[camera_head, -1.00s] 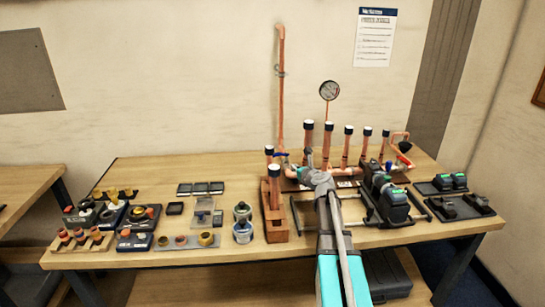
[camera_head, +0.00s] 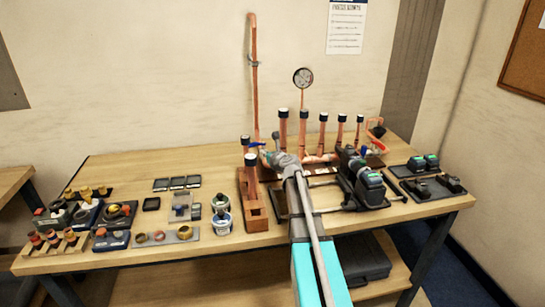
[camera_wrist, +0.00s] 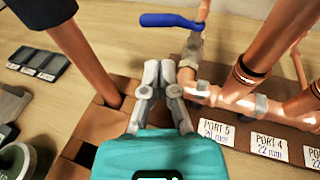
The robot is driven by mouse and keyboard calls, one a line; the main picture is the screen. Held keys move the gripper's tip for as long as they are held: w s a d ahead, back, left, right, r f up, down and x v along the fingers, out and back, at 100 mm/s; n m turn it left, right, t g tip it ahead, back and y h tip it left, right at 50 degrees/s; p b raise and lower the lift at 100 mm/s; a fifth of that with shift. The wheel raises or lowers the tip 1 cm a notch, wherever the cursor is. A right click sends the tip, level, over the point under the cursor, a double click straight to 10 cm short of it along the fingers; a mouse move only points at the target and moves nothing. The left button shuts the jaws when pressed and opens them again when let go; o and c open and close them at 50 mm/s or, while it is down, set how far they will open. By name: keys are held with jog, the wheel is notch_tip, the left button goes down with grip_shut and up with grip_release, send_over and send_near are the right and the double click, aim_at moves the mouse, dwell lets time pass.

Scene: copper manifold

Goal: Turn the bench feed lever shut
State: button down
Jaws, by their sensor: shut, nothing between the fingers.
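The bench feed lever is a blue handle (camera_wrist: 172,20) on a small valve of the copper manifold. In the wrist view it lies roughly sideways at the top, its free end pointing left. In the head view the blue lever (camera_head: 256,144) shows at the manifold's left end. My gripper (camera_wrist: 160,70) is shut and empty, its fingertips just left of the copper pipe fitting and below the lever in the wrist view. A gap shows between fingertips and lever. In the head view my gripper (camera_head: 272,156) is at the manifold's left end, close to the lever.
Upright capped pipes (camera_head: 304,130) stand right of my gripper. A tall pipe (camera_head: 254,75) rises behind, with a gauge (camera_head: 303,78) to its right. A wooden block with pipes (camera_head: 253,215) is close on the left. A port label (camera_wrist: 216,132) lies along the manifold base.

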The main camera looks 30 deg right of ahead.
aim_at(253, 145)
jog(key=w, duration=0.3)
jog(key=w+f+b, duration=0.1)
jog(key=w, duration=0.5)
jog(key=shift+a+f+b, duration=0.25)
jog(key=shift+f+b, duration=0.05)
jog(key=shift+f, duration=0.1)
